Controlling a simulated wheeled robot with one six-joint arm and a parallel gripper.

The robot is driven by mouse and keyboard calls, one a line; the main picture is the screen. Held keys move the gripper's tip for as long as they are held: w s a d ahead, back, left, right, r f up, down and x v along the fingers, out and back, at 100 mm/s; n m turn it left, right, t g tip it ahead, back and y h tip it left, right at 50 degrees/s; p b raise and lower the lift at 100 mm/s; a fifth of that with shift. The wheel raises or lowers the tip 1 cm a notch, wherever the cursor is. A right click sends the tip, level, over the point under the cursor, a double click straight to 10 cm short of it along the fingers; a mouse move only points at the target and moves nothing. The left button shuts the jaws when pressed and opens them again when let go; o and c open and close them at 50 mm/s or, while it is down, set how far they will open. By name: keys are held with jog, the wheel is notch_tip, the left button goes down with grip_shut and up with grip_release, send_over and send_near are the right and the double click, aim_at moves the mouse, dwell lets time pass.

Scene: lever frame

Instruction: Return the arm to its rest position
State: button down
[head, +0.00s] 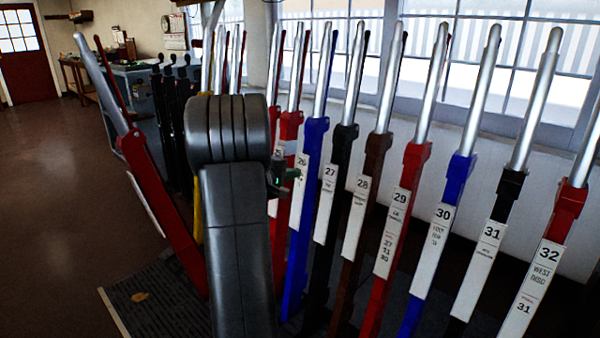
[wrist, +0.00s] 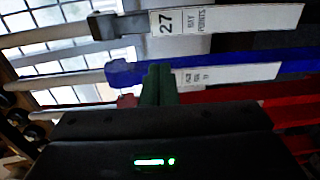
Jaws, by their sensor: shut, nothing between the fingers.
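My arm (head: 235,220) rises in the middle of the head view and hides part of the lever row behind it. My gripper (head: 293,174) shows as a small dark green tip right of the arm, close to the levers numbered 26 and 27. In the wrist view the green fingers (wrist: 158,84) are together and empty, in front of the blue lever (wrist: 225,66). I cannot tell whether they touch it. The black lever 27 (wrist: 130,24) lies beyond it in that view.
Levers 28 (head: 373,150), 29 (head: 402,190), 30 (head: 446,195), 31 (head: 500,205) and 32 (head: 560,210) stand in a row to the right. A red lever (head: 160,195) leans far left of the row. Open floor (head: 50,190) lies at the left.

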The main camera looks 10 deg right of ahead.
send_near(327, 166)
jog(key=x, duration=0.5)
dwell(0.4)
jog(key=shift+f, duration=0.1)
